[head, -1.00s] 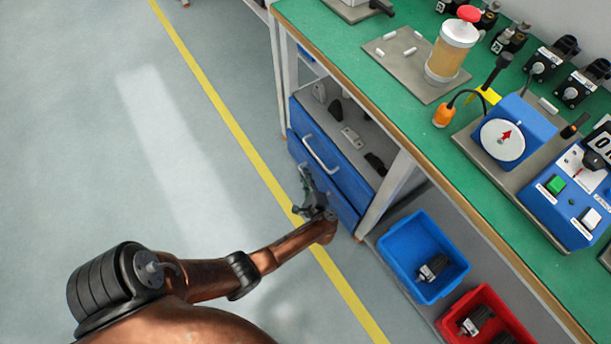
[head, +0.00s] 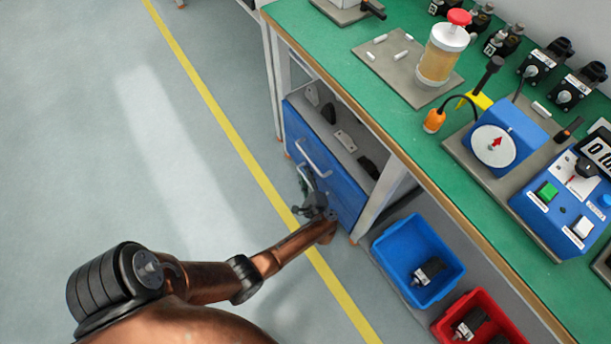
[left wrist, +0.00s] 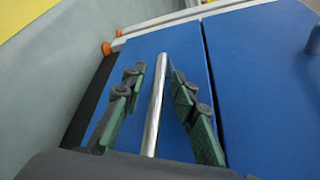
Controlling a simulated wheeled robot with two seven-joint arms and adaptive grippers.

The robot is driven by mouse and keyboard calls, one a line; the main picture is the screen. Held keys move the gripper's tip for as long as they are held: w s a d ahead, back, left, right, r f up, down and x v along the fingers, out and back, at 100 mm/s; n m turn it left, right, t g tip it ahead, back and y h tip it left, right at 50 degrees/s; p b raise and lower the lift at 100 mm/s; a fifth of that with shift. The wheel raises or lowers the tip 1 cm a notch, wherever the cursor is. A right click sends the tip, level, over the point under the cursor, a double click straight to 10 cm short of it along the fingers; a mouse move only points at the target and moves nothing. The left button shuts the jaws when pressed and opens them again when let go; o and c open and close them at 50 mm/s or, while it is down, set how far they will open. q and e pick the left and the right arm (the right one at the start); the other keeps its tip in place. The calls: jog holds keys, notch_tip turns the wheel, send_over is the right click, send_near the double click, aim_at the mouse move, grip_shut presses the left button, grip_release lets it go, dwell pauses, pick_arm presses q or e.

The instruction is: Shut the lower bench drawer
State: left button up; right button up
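The blue drawer cabinet stands under the green bench. Its upper drawer (head: 327,165) has a pale bar handle (head: 313,158). The lower drawer (head: 348,215) is partly hidden by my left gripper (head: 306,196). In the left wrist view, the lower drawer front (left wrist: 185,62) fills the middle, with its metal bar handle (left wrist: 158,95) running lengthwise. My left gripper (left wrist: 157,76) is open, with one green-padded finger on each side of this handle. Gaps show between fingers and bar. How far the drawer stands out is hard to tell. My right gripper is out of view.
The bench top (head: 315,35) overhangs the cabinet, and a pale bench leg (head: 378,207) stands right beside it. A blue bin (head: 398,238) and a red bin (head: 450,318) sit on the low shelf to the right. The floor left of the yellow line (head: 235,125) is clear.

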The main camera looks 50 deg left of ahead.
pick_arm(q)
jog(key=shift+s+d, duration=0.15)
jog(key=shift+d, duration=0.15)
jog(key=v, duration=1.1)
jog(key=shift+d, duration=0.2)
jog(key=shift+r, duration=0.15)
